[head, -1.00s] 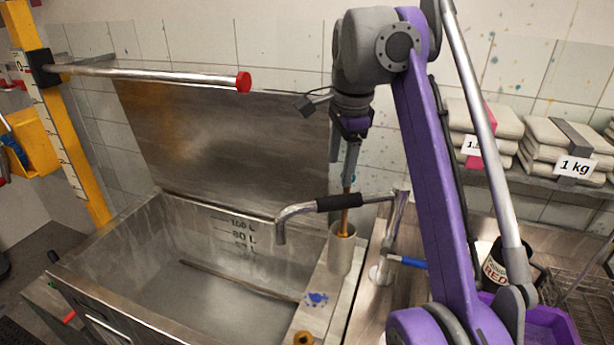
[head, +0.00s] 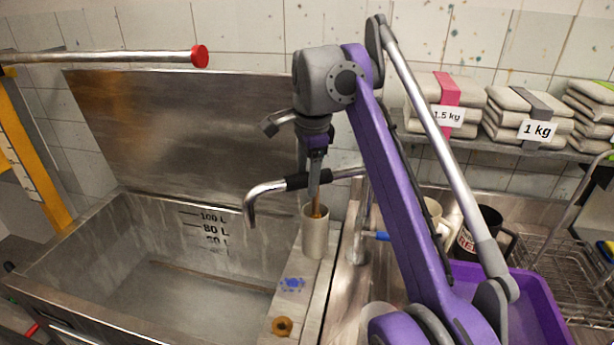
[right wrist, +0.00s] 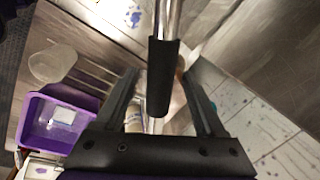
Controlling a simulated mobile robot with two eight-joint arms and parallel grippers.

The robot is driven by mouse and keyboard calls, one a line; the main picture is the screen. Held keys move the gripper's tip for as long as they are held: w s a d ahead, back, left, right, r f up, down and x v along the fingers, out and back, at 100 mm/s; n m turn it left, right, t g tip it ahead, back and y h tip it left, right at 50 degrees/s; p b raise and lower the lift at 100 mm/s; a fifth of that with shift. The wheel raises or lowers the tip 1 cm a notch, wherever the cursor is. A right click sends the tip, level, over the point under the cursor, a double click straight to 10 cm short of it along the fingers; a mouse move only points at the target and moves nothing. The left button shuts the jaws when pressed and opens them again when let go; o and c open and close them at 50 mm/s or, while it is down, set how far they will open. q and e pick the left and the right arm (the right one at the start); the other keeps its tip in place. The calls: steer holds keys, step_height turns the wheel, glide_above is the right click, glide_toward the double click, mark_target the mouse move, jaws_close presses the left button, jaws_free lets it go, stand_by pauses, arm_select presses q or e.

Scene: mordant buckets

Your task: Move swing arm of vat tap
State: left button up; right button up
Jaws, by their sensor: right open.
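The vat tap's swing arm (head: 267,188) is a bent metal pipe with a black sleeve (head: 295,181). Its downturned spout end hangs over the vat's inner right side, and its other end meets the upright tap post (head: 362,215). My right gripper (head: 314,190) points down at the sleeve's right end. In the right wrist view, the black sleeve (right wrist: 162,75) lies between the two spread fingers of my right gripper (right wrist: 160,82), which are open. I cannot tell whether either finger touches it. My left gripper is not in view.
The steel vat (head: 150,240) has a raised lid (head: 180,130) behind it. A red-capped bar (head: 130,57) crosses at upper left. A purple tub (head: 535,300) and wire rack (head: 565,270) lie at right.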

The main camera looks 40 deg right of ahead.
jaws_close()
stand_by(0.3)
stand_by(1.1)
